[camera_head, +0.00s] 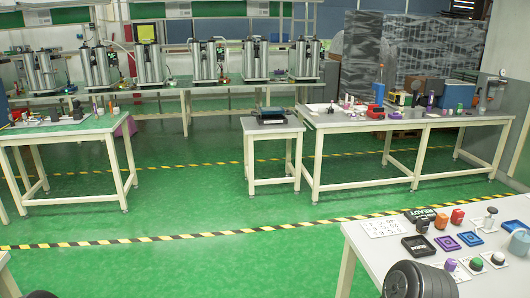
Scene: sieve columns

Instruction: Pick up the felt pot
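I cannot make out for certain which thing is the felt pot. A blue-grey round cup-like vessel (518,244) stands at the right edge of the near right table (365,248), partly cut off by the frame. A dark ribbed cylinder (408,280) shows at the table's front, cut off by the bottom edge; I cannot tell what it is. Neither of my grippers is in view.
The near table bears a white marked card (383,227), a black tray (417,247), blue trays (470,238) and small knobbed items. A small table (271,128) and a long cluttered table (410,122) stand farther back. Green floor (190,210) lies open between.

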